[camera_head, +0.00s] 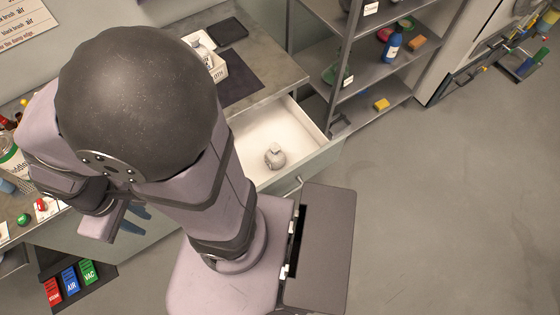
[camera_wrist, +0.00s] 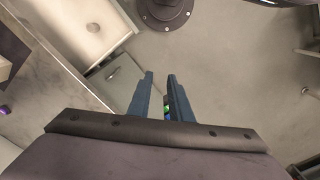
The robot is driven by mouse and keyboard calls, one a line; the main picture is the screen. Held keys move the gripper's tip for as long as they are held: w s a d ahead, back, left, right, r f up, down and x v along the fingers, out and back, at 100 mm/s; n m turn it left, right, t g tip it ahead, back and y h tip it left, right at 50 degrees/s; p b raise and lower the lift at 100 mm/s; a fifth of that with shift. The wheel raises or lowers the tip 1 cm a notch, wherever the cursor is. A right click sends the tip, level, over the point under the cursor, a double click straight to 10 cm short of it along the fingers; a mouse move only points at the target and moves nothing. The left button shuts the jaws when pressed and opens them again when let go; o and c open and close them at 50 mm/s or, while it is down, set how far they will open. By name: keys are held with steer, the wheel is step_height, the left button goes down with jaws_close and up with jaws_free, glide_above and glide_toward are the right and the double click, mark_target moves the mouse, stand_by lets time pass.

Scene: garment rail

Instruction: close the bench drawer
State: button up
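The bench drawer (camera_head: 312,160) is pulled out from the bench. Its pale inside shows, with a small round grey object lying in it (camera_head: 275,156). A metal handle (camera_head: 293,188) sits on the drawer's front, partly behind my arm. My gripper (camera_head: 130,217) is left of the drawer in the head view, low beside the bench and partly hidden by my arm. In the wrist view its two blue fingers (camera_wrist: 161,75) stand apart with a narrow empty gap. The open drawer (camera_wrist: 77,28) shows at upper left there, clear of the fingers.
The bench top (camera_head: 275,85) holds a white box (camera_head: 213,68) and dark mats. A shelf unit (camera_head: 372,100) with bottles stands right of the drawer. Red, blue and green labelled bins (camera_head: 70,278) are at lower left. Open floor (camera_head: 450,200) lies to the right.

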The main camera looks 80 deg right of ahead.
steer(key=s+d+f+n+g+h+b, duration=0.2)
steer(key=s+f+n+b, duration=0.2)
steer(key=f+n, duration=0.3)
steer(key=s+d+f+n+g+h+b, duration=0.25)
steer(key=f+n+b, duration=0.2)
steer(key=f, duration=0.45)
steer(key=s+d+f+n+g+h+b, duration=0.1)
steer(key=s+f+n+g+h+b, duration=0.15)
steer(key=s+f+n, duration=0.4)
steer(key=s+d+f+n+h+b, duration=0.3)
steer(key=s+d+f+n+b, duration=0.2)
steer(key=n, duration=0.4)
steer(key=s+d+f+n+h+b, duration=0.4)
steer(key=s+d+f+n+b, duration=0.1)
steer(key=f+n, duration=0.4)
steer(key=shift+s+d+f+n+b, duration=0.2)
steer(key=shift+d+n+b, duration=0.5)
steer(key=shift+d+b, duration=0.25)
steer(key=shift+d, duration=0.1)
steer(key=shift+p+x, duration=1)
steer(key=shift+x, duration=2.45)
